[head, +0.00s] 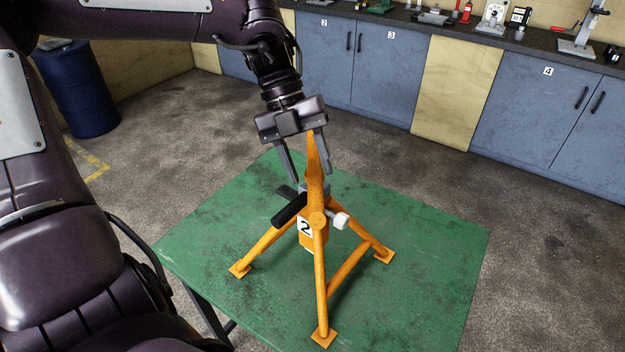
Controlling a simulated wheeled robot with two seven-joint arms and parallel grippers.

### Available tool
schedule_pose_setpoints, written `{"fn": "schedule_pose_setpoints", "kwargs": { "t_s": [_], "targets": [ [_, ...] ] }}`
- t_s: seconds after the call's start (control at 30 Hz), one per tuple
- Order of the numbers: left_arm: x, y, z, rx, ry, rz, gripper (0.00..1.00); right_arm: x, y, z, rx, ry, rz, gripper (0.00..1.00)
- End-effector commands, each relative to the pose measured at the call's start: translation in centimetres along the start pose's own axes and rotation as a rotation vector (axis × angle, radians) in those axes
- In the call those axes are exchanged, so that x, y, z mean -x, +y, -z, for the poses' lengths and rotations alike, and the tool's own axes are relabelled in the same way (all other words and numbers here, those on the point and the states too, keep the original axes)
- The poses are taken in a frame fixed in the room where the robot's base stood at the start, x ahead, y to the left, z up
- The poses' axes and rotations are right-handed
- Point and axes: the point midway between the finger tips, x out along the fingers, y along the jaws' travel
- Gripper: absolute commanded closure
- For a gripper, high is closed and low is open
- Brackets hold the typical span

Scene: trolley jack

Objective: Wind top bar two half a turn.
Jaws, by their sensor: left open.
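An orange stand (321,265) with a "2" label stands on splayed legs on a green-topped table (420,240). An orange bar (313,160) rises from its top and looks like top bar two. My left gripper (310,176) comes down from above, open, with its two grey fingers apart on either side of this bar. I cannot tell whether either finger touches it. The bar's upper end lies close under the gripper's body. My right gripper is not in view.
A black-gripped handle (289,209) sticks out left of the stand's head, and a white knob (340,220) sits at its right. The tabletop around the legs is clear. Blue cabinets (520,110) with a cluttered dark counter line the back. A blue drum (80,90) stands at left.

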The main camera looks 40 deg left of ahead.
Motion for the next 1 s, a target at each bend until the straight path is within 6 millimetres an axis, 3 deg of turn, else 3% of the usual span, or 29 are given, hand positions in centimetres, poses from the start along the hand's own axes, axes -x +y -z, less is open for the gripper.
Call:
{"fn": "schedule_pose_setpoints", "kwargs": {
  "t_s": [0.13,0.3,1.0],
  "targets": [
    [2.4,0.0,-0.1,0.001,-0.005,-0.002,0.54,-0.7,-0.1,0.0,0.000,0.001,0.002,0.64],
    [4.1,-0.1,0.0,0.000,-0.002,-0.002,0.54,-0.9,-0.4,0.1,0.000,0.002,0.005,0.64],
    [4.4,-0.1,0.1,-0.001,0.001,-0.001,0.54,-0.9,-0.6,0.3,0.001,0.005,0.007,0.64]
  ]
}}
